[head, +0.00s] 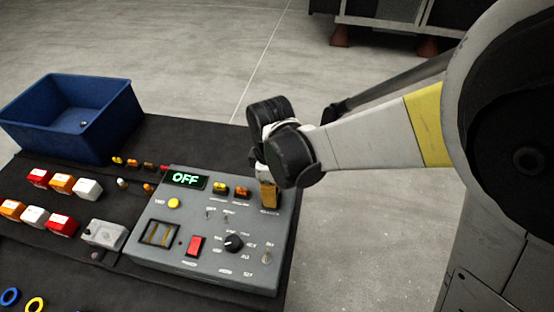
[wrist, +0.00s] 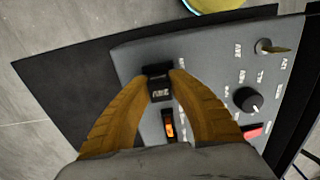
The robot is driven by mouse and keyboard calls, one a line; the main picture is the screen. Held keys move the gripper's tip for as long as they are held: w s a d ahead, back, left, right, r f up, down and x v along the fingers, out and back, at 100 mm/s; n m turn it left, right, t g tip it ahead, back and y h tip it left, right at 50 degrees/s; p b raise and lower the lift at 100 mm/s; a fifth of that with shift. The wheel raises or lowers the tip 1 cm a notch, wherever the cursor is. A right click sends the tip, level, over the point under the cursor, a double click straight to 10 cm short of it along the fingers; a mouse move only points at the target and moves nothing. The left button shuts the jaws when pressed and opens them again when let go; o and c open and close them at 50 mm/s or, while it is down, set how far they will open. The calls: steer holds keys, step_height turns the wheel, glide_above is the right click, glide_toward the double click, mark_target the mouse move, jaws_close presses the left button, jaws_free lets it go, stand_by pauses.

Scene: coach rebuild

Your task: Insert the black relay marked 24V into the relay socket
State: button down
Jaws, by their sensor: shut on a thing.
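My gripper (head: 268,197) is at the upper right corner of the grey control panel (head: 200,270), pointing down. In the wrist view its two brown fingers (wrist: 160,83) are shut on a small black block with a pale marking, the relay (wrist: 159,90). The marking is too small to read. In the head view the relay is hidden by the fingers. Whether it is above the panel or seated in it, I cannot tell. No socket shows clearly under the fingers. A black square frame with yellowish strips (head: 158,233) is at the panel's lower left.
The panel has a lit OFF display (head: 186,180), a red switch (head: 195,245), a black knob (head: 233,243) and orange rockers (head: 242,191) close to my gripper. A blue bin (head: 75,125) stands at the back left. Several coloured blocks (head: 62,184) lie on the dark mat.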

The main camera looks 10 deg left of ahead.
steer(key=shift+f, duration=0.25)
steer(key=c, duration=1.2)
jaws_free()
